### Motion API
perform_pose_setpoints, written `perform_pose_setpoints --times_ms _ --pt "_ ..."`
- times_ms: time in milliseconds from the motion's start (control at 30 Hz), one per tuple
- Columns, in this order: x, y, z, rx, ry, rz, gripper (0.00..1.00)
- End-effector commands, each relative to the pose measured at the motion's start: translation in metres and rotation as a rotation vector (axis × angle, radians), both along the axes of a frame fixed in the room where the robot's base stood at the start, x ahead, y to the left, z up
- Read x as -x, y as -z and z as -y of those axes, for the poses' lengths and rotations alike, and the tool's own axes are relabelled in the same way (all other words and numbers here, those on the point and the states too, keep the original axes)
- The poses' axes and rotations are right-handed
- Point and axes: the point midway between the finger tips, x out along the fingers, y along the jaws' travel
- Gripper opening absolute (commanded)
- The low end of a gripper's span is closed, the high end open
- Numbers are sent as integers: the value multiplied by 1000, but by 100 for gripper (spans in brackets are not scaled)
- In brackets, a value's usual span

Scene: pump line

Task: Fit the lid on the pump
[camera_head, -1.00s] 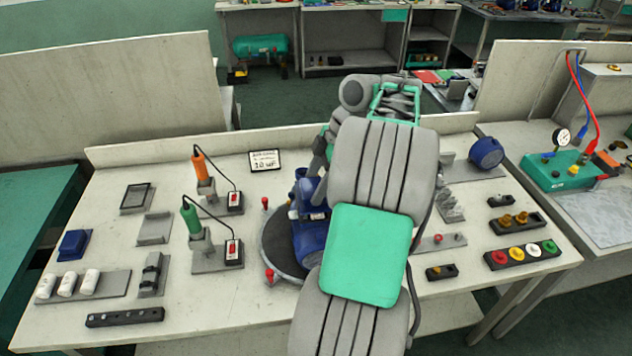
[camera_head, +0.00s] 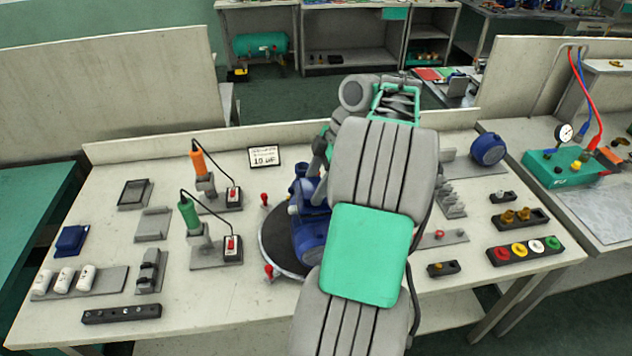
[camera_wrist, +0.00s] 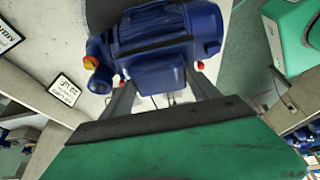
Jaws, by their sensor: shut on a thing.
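The blue pump (camera_head: 308,236) stands on a dark round plate (camera_head: 275,243) at the middle of the bench, partly hidden behind my arm. In the wrist view the pump's ribbed blue body (camera_wrist: 205,30) fills the top, with a red-and-yellow fitting (camera_wrist: 90,62) at its left. My gripper (camera_wrist: 160,88) has its two grey fingers either side of a blue box-shaped piece, which looks like the lid (camera_wrist: 157,76). It lies close against the pump body, with a dark band between them; I cannot tell whether they touch. My gripper is hidden in the head view.
Orange (camera_head: 199,162) and green (camera_head: 189,216) handled tools stand left of the pump. A blue block (camera_head: 72,240), white cylinders (camera_head: 65,279) and an empty grey holder (camera_head: 153,225) lie farther left. A round blue part (camera_head: 488,149) and a coloured button strip (camera_head: 524,251) are right.

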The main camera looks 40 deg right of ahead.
Motion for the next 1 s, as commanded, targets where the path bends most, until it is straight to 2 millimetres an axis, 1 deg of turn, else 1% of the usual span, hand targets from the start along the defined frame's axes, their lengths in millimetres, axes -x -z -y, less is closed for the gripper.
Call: perform_pose_setpoints --times_ms 167,200,500,767,1000 --pt "0 5 0 0 0 0 29" --pt "0 5 0 0 0 0 71" --pt "0 4 0 0 0 0 96" --pt "0 3 0 0 0 0 96" --pt "3 -15 5 0 2 0 96"
